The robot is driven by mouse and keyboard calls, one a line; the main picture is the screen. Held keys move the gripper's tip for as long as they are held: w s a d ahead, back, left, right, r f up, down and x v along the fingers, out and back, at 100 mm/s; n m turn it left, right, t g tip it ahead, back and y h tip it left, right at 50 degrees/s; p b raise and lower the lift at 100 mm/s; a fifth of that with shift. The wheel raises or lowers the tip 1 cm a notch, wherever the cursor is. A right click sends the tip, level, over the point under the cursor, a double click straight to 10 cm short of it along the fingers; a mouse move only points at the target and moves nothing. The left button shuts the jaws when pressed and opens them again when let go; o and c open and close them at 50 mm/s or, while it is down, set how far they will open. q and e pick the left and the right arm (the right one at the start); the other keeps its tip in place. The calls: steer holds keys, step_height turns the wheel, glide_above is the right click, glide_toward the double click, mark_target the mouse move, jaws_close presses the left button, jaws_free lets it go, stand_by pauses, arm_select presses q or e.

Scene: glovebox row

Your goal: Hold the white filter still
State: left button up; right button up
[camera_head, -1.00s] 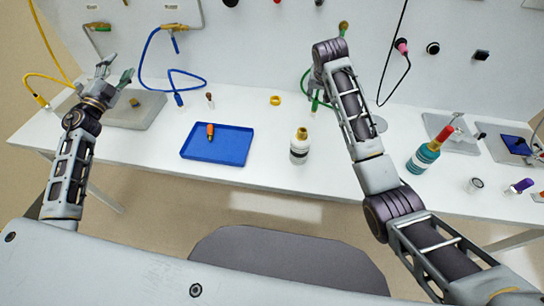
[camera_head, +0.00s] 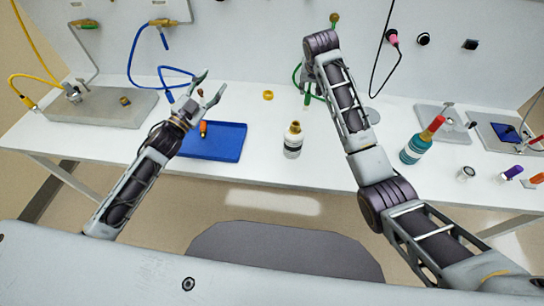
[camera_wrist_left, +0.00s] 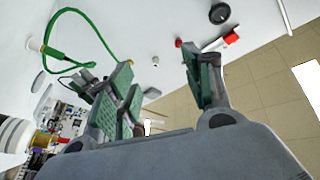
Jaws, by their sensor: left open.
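The white filter (camera_head: 293,143), which I take to be the white cylinder with a dark band and brass top, stands upright on the bench right of the blue tray. A white cylinder with a brass neck, likely the same one, shows at the left edge of the left wrist view (camera_wrist_left: 14,135). My left gripper (camera_head: 213,86) is open and empty over the back of the tray, left of the filter and apart from it. Its green-padded fingers spread in the left wrist view (camera_wrist_left: 160,75). My right gripper is mostly hidden behind my right forearm, near a green hose.
A blue tray (camera_head: 228,143) holds an orange-tipped part (camera_head: 203,129). A yellow ring (camera_head: 268,95) lies behind the filter. A teal bottle with a red top (camera_head: 413,150) stands right of my right forearm. Grey plates (camera_head: 105,107) lie at both sides. Bench around the filter is clear.

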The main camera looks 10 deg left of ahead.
arm_select(q)
steer(key=s+d+f+n+g+h, duration=0.15)
steer(key=s+d, duration=0.25)
steer(key=d, duration=0.4)
steer(key=s+d+n+g+h, duration=0.1)
steer(key=s+d+h, duration=0.1)
steer(key=s+d, duration=0.5)
steer(key=n+y, duration=0.3)
steer(key=n, duration=0.1)
glide_toward(293, 128)
step_height(293, 128, up, 2)
steer(key=s, duration=0.2)
steer(key=shift+s+a+f+n+y, duration=0.15)
steer(key=shift+s+f+n+y, duration=0.4)
steer(key=shift+f+y, duration=0.25)
steer(key=shift+w+r, duration=0.15)
steer(key=shift+w, duration=0.05)
steer(key=shift+x, duration=6.75)
jaws_close()
steer(key=shift+s, duration=0.1)
